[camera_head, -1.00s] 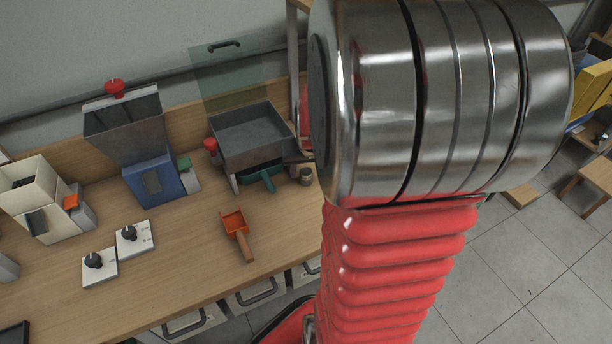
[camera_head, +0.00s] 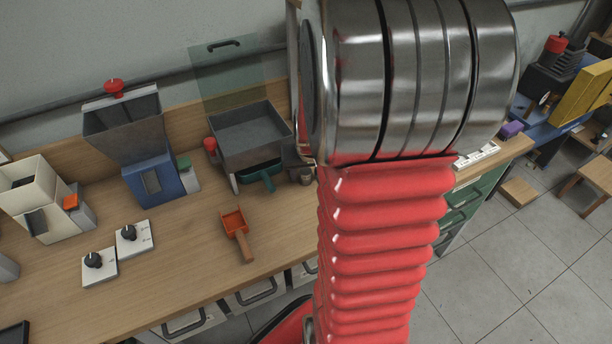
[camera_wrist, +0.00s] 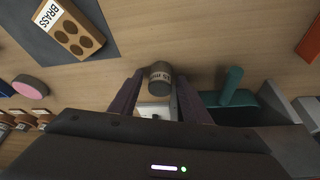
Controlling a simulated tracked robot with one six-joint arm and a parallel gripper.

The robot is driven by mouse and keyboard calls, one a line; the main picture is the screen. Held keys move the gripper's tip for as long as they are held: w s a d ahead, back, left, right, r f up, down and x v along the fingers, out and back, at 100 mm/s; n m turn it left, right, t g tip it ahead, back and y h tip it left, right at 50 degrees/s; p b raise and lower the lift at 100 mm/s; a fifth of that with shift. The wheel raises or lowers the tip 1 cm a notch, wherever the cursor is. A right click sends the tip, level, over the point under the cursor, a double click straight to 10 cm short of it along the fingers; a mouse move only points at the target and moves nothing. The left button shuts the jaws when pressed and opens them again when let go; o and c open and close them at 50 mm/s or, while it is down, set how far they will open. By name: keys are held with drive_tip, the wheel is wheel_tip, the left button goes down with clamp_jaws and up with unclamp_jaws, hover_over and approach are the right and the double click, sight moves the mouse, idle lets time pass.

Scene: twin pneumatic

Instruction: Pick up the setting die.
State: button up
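A small dark grey cylinder marked "15 mm", which looks like the setting die (camera_wrist: 159,80), is between the fingers of my gripper (camera_wrist: 158,86) in the wrist view. The fingers stand apart on both sides of it, with a narrow gap to each side, so the gripper looks open. In the head view the small cylinder (camera_head: 305,178) stands on the bench, just right of the grey tray unit. My arm hides much of the area to its right.
A teal handle (camera_wrist: 232,84) lies close to the right finger. A block marked BRASS (camera_wrist: 72,30) sits on a dark mat at upper left in the wrist view. An orange scoop (camera_head: 236,232) lies on the bench (camera_head: 190,255) in the head view. Bare wood lies around it.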

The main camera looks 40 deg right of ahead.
sight(306, 171)
clamp_jaws()
idle(0.3)
drive_tip(key=shift+r, duration=0.15)
wheel_tip(306, 171, up, 18)
idle(0.6)
idle(0.5)
